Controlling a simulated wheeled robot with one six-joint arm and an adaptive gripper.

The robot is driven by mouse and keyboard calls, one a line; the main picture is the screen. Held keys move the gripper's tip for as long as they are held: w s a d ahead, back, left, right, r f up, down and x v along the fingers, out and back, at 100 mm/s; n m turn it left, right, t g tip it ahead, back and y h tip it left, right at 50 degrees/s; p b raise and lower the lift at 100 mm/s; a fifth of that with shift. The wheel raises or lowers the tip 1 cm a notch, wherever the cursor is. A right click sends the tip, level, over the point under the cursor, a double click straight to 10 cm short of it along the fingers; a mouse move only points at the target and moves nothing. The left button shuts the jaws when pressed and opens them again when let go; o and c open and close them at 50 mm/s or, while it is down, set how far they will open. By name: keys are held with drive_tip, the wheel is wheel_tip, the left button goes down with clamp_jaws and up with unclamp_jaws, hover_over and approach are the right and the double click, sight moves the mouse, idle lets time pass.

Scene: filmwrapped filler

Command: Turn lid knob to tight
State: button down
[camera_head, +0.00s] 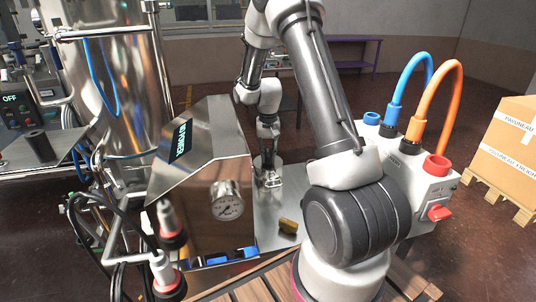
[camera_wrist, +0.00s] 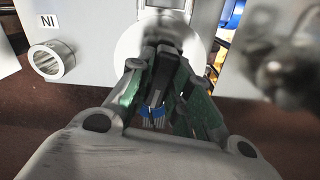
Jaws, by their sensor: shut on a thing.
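In the wrist view, my gripper (camera_wrist: 164,58) has its dark, green-sided fingers closed in front of a pale round metal lid (camera_wrist: 128,42). The fingers are shut on the lid knob, which they hide almost wholly. The knob's turn position and any marks for it cannot be read. In the head view, my gripper (camera_head: 269,178) is small and points down behind the steel machine housing (camera_head: 205,170), above the metal worktop (camera_head: 265,215). The lid and knob are too small to make out there.
A pipe stub (camera_wrist: 50,62) marked IN is left of the lid. A yellowish-brown piece (camera_head: 288,226) lies on the worktop. A white box with blue and orange hoses (camera_head: 430,180) stands right. A carton (camera_head: 508,145) is at far right.

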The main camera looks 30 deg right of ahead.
sight(268, 153)
drive_tip(key=m, duration=0.6)
drive_tip(key=shift+m, duration=0.3)
idle(0.4)
drive_tip(key=c, duration=1.3)
unclamp_jaws()
wheel_tip(268, 153, up, 12)
